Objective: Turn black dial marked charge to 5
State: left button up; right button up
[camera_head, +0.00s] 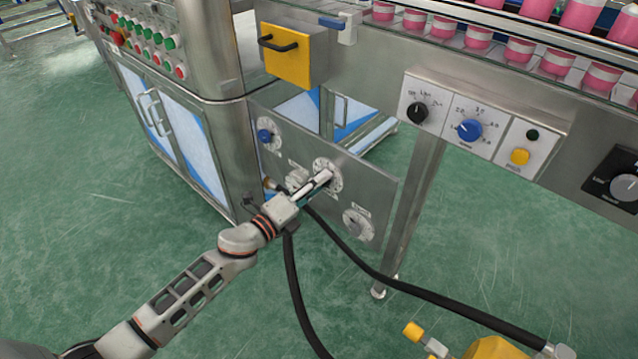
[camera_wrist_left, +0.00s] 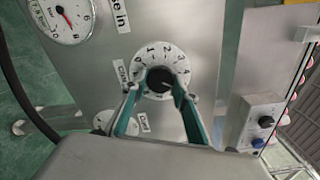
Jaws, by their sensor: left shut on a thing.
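The black dial (camera_wrist_left: 159,79) sits at the centre of a round white numbered scale (camera_wrist_left: 160,62) on a steel panel. In the left wrist view the two teal fingers of my left gripper (camera_wrist_left: 158,92) are on either side of the dial, shut on it. A label beside the scale is partly hidden by a finger, and I cannot read the dial's setting clearly. In the head view my left gripper (camera_head: 322,178) reaches the middle scale (camera_head: 335,172) of the panel and covers the dial. My right gripper is not in view.
The steel panel (camera_head: 375,195) also carries a blue knob (camera_head: 265,136) and a lower right gauge (camera_head: 357,223). Black hoses (camera_head: 375,272) pass below the arm. A control box (camera_head: 470,130) with knobs hangs to the right. Pink cans (camera_head: 478,37) line the conveyor above.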

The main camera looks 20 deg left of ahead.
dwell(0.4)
pick_arm(q)
jog(key=o, duration=1.1)
jog(key=shift+s, duration=0.1)
jog(key=v, duration=1.1)
jog(key=shift+s+a, duration=0.15)
jog(key=shift+s, duration=0.25)
